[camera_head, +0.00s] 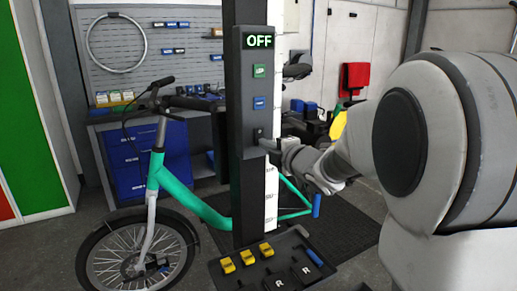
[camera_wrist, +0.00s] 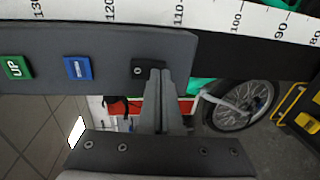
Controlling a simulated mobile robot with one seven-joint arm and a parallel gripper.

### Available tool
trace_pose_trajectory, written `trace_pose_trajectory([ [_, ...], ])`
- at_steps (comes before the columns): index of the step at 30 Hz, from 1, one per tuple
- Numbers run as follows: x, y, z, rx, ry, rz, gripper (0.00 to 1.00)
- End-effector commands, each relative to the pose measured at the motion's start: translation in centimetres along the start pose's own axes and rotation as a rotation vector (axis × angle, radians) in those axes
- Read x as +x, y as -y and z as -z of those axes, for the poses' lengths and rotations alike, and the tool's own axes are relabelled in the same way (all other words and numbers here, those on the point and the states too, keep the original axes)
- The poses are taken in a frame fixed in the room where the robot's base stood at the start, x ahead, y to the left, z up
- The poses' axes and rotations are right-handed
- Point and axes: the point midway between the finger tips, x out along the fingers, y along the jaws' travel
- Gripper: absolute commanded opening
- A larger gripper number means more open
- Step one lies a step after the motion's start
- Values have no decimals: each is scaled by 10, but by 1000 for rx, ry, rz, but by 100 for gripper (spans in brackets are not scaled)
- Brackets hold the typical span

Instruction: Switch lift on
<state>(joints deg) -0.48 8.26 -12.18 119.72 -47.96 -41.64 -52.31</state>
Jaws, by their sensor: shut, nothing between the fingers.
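The lift control panel (camera_head: 254,95) is on a dark column, and its display (camera_head: 259,41) reads OFF. A green UP button (camera_head: 259,71) and a blue button (camera_head: 259,103) sit below the display. Under them is a small black switch (camera_head: 257,133). In the wrist view the green button (camera_wrist: 16,67), the blue button (camera_wrist: 78,68) and the black switch (camera_wrist: 150,68) lie in a row. My gripper (camera_head: 268,143) is shut and empty, with its fingertips at the switch. In the wrist view the fingertips (camera_wrist: 160,72) overlap the switch's edge; I cannot tell whether they touch it.
A green bicycle (camera_head: 187,196) stands behind the column. A tray (camera_head: 272,268) with yellow and black parts is at the column's foot. A workbench with blue drawers (camera_head: 148,160) stands behind. A measuring scale (camera_wrist: 210,14) runs along the column.

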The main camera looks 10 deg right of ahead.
Motion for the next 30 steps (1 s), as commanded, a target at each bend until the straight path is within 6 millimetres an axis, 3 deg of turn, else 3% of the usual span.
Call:
trace_pose_trajectory([
  [17,5,8,0,-1,0,-36,0],
  [30,5,2,1,0,0,-34,0],
])
